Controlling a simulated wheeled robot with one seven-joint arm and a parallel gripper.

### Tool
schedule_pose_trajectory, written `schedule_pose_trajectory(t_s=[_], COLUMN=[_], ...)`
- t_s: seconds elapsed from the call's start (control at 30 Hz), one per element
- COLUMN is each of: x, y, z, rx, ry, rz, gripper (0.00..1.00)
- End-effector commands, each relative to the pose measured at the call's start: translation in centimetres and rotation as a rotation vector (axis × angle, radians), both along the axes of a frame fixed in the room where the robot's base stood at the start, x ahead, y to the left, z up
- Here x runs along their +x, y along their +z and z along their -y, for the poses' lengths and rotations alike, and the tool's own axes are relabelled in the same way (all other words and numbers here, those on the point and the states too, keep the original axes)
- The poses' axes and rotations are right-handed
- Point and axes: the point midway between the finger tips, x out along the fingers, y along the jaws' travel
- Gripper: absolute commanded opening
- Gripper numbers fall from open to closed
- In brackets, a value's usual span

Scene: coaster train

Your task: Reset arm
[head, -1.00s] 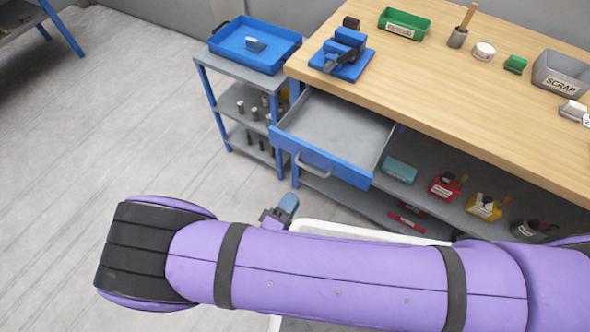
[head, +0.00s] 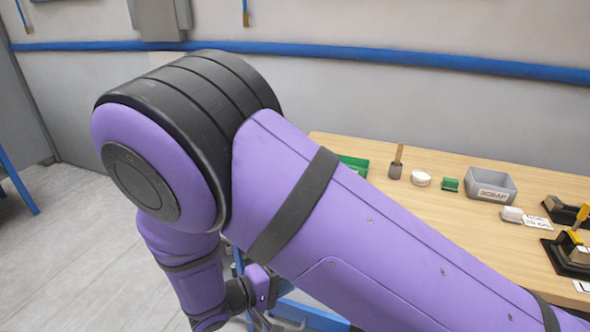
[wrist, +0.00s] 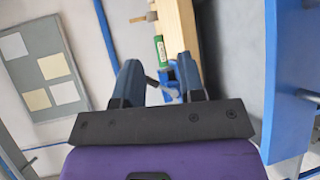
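My gripper (wrist: 158,72) shows in the wrist view with its two blue fingers apart. The gripper end there is mostly hidden behind the arm near the bottom edge.
The wooden workbench (head: 450,225) carries a green bin (head: 353,164), a grey scrap bin (head: 490,185) and small items. A blue panel with a handle (wrist: 308,96) is close at the right in the wrist view. Grey floor is open at left.

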Motion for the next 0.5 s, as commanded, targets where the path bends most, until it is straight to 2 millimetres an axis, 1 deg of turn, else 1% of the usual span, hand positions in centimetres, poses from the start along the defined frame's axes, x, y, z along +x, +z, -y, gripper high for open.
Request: schedule_pose_trajectory(t_s=[0.03, 0.2, 0.33, 0.5], x=[0.7, 2.1, 2.7, 3.1], y=[1.6, 6.0, 9.2, 13.2], z=[1.0, 4.2, 6.8, 10.4], rx=[0.033, 0.139, 0.23, 0.361], ry=[-0.046, -0.178, -0.264, -0.357], rz=[-0.024, -0.116, -0.179, -0.251], gripper=[0.36, 0.36, 0.36, 0.36])
